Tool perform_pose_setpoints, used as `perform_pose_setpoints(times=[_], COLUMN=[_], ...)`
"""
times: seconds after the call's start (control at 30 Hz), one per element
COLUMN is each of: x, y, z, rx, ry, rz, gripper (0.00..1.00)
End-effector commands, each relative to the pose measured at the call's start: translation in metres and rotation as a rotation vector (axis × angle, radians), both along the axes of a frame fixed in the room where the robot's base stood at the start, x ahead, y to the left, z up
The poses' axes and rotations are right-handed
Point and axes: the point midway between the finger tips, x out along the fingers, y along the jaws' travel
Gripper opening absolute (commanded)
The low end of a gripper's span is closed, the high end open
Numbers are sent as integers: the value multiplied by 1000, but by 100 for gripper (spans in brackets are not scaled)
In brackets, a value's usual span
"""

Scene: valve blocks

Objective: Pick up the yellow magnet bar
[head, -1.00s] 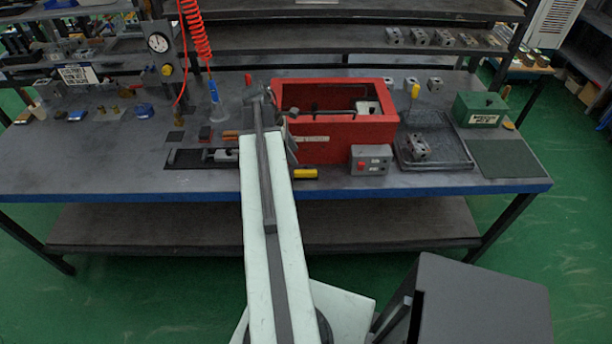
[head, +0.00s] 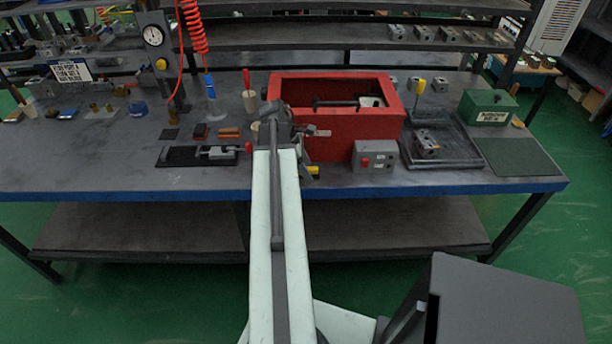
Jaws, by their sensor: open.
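The yellow magnet bar (head: 314,170) lies near the front edge of the workbench, just in front of the red box. Only its right end shows; my arm's end hides the rest. My gripper (head: 304,166) hangs down at the end of my arm, at the left of the visible yellow part. The jaws are small and partly hidden here; they look open, and I see nothing held. I cannot tell whether they touch the bar.
The red box (head: 355,137) stands directly behind. A grey control box with a red button (head: 375,157) is to the right, then a dark tray (head: 455,153) with a metal block. A black mat with a clamp (head: 180,157) lies to the left.

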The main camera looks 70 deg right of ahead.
Motion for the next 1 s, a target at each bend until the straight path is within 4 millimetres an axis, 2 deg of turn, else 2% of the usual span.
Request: perform_pose_setpoints(times=[0.03,0.2,0.23,0.67,0.87,1.0], x=[0,0,0,0,0,-1], y=[0,0,0,0,0,0], z=[1,1,1,5,22,42], rx=[0,0,0,1,1,1], ry=[0,0,0,0,0,0], rz=[0,0,0,-1,-1,-1], gripper=[51,4,0,0,0,0])
